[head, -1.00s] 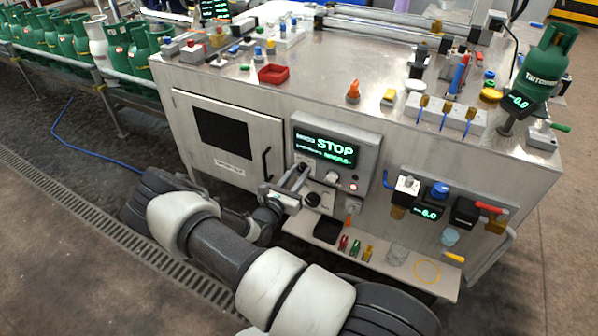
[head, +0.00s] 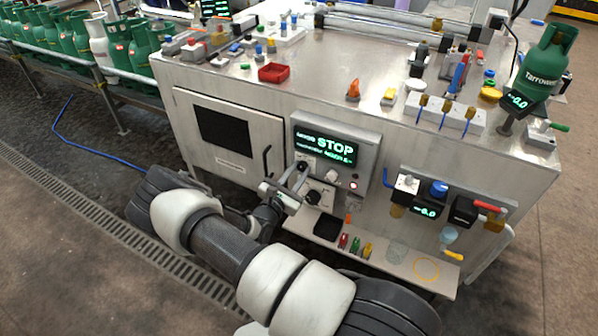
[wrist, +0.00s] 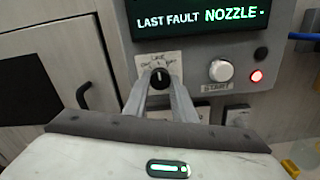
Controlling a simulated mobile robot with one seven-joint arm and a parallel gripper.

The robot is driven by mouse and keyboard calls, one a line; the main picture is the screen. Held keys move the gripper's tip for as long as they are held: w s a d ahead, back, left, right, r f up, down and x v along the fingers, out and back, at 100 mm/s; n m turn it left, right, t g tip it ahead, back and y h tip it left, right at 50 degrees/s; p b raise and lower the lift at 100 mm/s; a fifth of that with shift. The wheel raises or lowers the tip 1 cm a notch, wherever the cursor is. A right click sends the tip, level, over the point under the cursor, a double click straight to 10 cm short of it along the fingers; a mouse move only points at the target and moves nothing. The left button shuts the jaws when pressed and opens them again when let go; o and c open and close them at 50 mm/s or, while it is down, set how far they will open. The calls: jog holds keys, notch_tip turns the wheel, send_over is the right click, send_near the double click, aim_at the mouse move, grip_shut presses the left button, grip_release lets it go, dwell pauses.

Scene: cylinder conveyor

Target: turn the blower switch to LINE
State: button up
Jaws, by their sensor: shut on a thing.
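A black rotary switch (wrist: 159,78) with a white pointer mark sits on a pale label plate (wrist: 146,62) in the wrist view. The small lettering above the knob looks like LINE, and the mark looks about upright. My gripper (wrist: 160,88) is shut on this knob, one finger on each side. In the head view my gripper (head: 300,172) reaches the left part of the grey control panel (head: 366,150), and its fingers partly hide the knob. A second black knob (head: 313,197) shows just below, apart from the fingers.
The panel display (head: 327,148) reads STOP, and the wrist view shows LAST FAULT NOZZLE. A white START button (wrist: 220,70) and a lit red lamp (wrist: 257,75) lie right of the knob. A shelf (head: 400,262) juts out below; a door handle (head: 267,162) stands left.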

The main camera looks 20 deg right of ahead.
jog(key=o, duration=1)
jog(key=shift+o, duration=0.2)
jog(key=shift+s+a, duration=0.1)
jog(key=p+v, duration=0.1)
jog(key=v, duration=1.6)
jog(key=shift+s+a, duration=0.1)
